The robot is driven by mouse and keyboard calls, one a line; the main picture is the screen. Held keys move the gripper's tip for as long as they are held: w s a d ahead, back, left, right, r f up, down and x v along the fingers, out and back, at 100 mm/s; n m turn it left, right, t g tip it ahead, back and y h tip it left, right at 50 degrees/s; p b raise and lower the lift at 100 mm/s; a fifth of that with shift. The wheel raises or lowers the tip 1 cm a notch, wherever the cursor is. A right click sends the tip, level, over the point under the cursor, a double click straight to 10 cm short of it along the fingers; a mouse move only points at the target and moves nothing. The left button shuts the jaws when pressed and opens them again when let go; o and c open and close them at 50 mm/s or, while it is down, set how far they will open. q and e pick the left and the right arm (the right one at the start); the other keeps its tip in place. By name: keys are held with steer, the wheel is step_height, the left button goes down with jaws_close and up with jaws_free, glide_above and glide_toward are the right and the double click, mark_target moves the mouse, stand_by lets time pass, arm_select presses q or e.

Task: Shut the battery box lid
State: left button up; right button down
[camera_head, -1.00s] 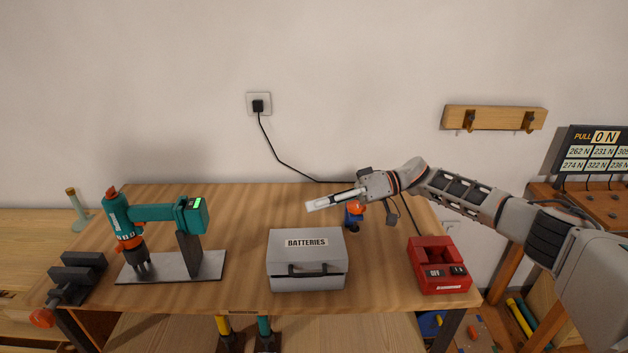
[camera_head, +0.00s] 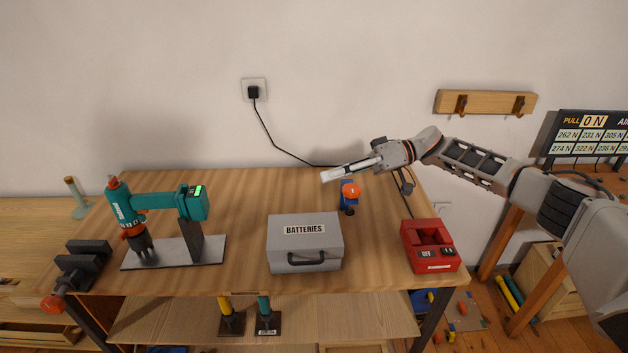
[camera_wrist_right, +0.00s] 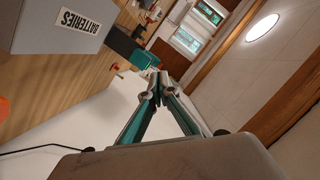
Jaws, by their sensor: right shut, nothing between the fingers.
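The grey battery box (camera_head: 290,262), labelled BATTERIES, stands on the workbench near its front edge. Its lid (camera_head: 305,229) appears down, with a dark handle on the front. The box also shows at the upper left of the right wrist view (camera_wrist_right: 45,38). My right gripper (camera_head: 332,174) is shut and empty, above the bench behind and slightly right of the box, apart from it. Its fingers meet in the right wrist view (camera_wrist_right: 155,88). My left gripper is not in view.
An orange-topped blue object (camera_head: 349,197) stands close below my right gripper. A red charger (camera_head: 430,247) marked OFF sits right of the box. A teal tool on a stand (camera_head: 160,201) and a vise (camera_head: 80,264) are at left. The bench behind the box is mostly clear.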

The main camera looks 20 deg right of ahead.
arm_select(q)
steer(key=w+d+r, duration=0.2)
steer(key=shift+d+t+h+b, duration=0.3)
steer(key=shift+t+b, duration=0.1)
arm_select(e)
steer(key=v, duration=0.4)
steer(key=s+v, duration=0.1)
steer(key=shift+d+r, duration=0.2)
steer(key=shift+d, duration=0.15)
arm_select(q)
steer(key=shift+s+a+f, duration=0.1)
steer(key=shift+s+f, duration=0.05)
arm_select(e)
steer(key=shift+d, duration=0.1)
